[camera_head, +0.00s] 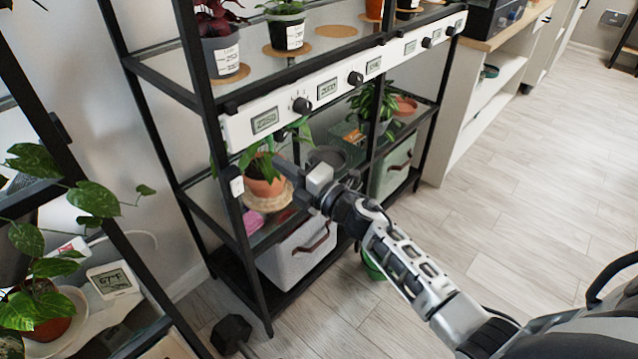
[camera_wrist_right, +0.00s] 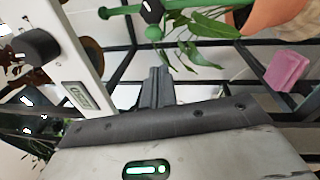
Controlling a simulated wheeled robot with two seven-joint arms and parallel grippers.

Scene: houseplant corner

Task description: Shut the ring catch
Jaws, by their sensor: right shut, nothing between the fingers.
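My right gripper (camera_head: 286,168) is shut and empty, in front of the rack beside a leafy plant (camera_head: 266,160) in a terracotta pot (camera_head: 264,188). Its fingers (camera_wrist_right: 157,85) show together in the right wrist view. Beyond their tips there, a green rod-like part with rounded ends (camera_wrist_right: 122,11) and a small black piece (camera_wrist_right: 152,10) lie among the stems. This may be the ring catch; I cannot tell whether it is open or shut. The fingers appear apart from it. In the head view I cannot make the catch out. My left gripper is not in view.
A white control strip (camera_head: 326,88) with black knobs runs along the rack above the plant; it is at left in the wrist view (camera_wrist_right: 75,60). A black rack post (camera_head: 232,200) stands left of the gripper. A pink block (camera_wrist_right: 287,70) is nearby. The floor at right is clear.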

